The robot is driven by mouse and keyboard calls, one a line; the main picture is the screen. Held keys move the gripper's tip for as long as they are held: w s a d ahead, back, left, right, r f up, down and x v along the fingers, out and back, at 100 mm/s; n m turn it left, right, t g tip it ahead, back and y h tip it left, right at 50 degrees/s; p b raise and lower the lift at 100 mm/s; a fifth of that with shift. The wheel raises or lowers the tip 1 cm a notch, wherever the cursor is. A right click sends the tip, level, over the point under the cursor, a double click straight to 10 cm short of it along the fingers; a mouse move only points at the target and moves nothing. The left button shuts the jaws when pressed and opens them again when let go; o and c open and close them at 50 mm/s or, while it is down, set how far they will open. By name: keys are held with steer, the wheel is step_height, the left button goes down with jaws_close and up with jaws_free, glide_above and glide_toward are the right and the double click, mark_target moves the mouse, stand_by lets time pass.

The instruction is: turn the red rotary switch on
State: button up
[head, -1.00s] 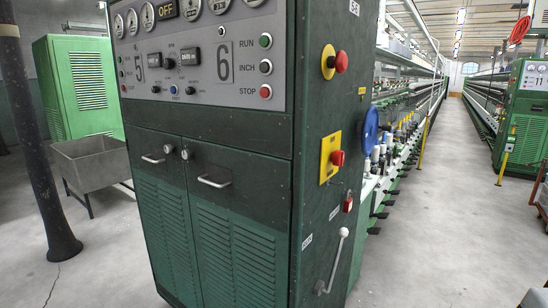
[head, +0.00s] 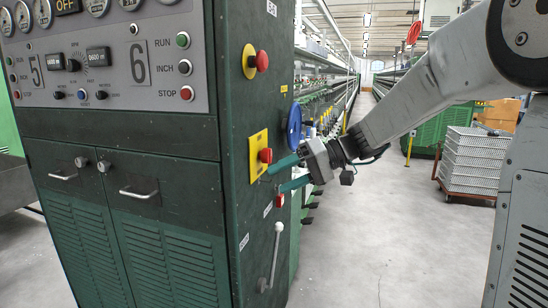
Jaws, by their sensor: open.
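The red rotary switch (head: 265,155) sits on a yellow plate (head: 256,168) on the right side face of the green machine cabinet. My gripper (head: 275,179) comes in from the right with two teal fingers pointing at that face. It is open, one finger above the other, with nothing seen between them. The upper fingertip is just below the switch and overlaps the plate's lower right edge in the picture. The lower fingertip is near a red padlock (head: 279,201). I cannot tell whether either finger touches anything.
A red button on a yellow collar (head: 250,61) is above the switch. A blue wheel (head: 294,126) is just right of the plate, and a lever with a white knob (head: 279,227) is below. White crates (head: 471,160) stand at right. The aisle floor (head: 365,225) is clear.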

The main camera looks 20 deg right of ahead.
mark_target(270, 156)
steer(key=w+d+f+t+y, duration=0.1)
steer(key=w+d+t, duration=0.2)
steer(key=w+d, duration=0.3)
steer(key=w+d+t+y, duration=0.2)
steer(key=w+d+t, duration=0.1)
steer(key=w, duration=0.6)
steer(key=x, duration=0.7)
steer(key=shift+w+f, duration=0.15)
steer(key=shift+w, duration=0.05)
steer(key=c, duration=1)
